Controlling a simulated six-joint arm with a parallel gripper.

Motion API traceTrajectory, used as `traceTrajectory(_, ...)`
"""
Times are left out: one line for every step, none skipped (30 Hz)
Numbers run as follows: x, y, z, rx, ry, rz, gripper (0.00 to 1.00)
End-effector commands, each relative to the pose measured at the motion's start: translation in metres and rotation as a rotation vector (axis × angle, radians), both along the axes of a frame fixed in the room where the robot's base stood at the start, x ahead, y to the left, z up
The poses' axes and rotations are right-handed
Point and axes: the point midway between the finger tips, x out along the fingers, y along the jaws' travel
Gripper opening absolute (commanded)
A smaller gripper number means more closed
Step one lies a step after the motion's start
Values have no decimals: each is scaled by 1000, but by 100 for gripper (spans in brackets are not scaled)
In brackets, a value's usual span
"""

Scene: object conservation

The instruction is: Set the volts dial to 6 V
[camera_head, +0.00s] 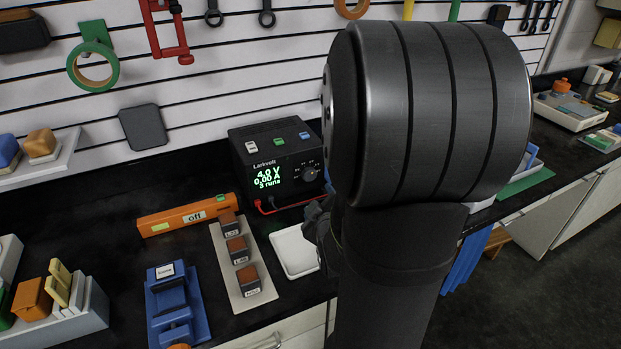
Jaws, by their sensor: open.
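The black Larkvolt power supply (250,150) stands at the back of the bench, facing me. Its green display (268,180) reads about 4.0 V, 0.00 A and "3 runs". The round dark volts dial (310,174) sits on the front panel, right of the display; its pointer is too small to read. My gripper (313,222) is partly in view below and in front of the dial, apart from it as far as I can tell. It is open, and my own arm hides most of it.
A red lead (268,209) runs from the supply's front. A white tray (297,250), a strip (226,270) with brown-topped blocks, an orange tool marked "off" (180,216) and a blue device (172,305) lie in front.

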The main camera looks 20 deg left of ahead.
Motion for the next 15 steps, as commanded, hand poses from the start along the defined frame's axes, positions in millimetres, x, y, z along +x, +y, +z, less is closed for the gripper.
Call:
traceTrajectory(6, 4, -3, -1, 3, 0, 60)
traceTrajectory(10, 6, -5, -1, 3, 0, 60)
traceTrajectory(16, 9, -6, -1, 3, 0, 60)
traceTrajectory(20, 11, -8, -1, 3, 0, 60)
traceTrajectory(25, 13, -9, -1, 3, 0, 60)
traceTrajectory(30, 16, -11, -1, 3, 0, 60)
traceTrajectory(34, 19, -12, -1, 3, 0, 60)
traceTrajectory(39, 21, -14, -1, 2, 0, 60)
traceTrajectory(45, 25, -15, -1, 3, 0, 60)
traceTrajectory(49, 27, -17, -1, 3, 0, 60)
traceTrajectory(54, 30, -18, -1, 3, 0, 60)
traceTrajectory(60, 33, -20, -1, 3, 0, 60)
traceTrajectory(65, 36, -22, 0, 2, -1, 60)
traceTrajectory(69, 38, -23, 0, 2, -1, 60)
traceTrajectory(76, 42, -25, 0, 2, 0, 60)
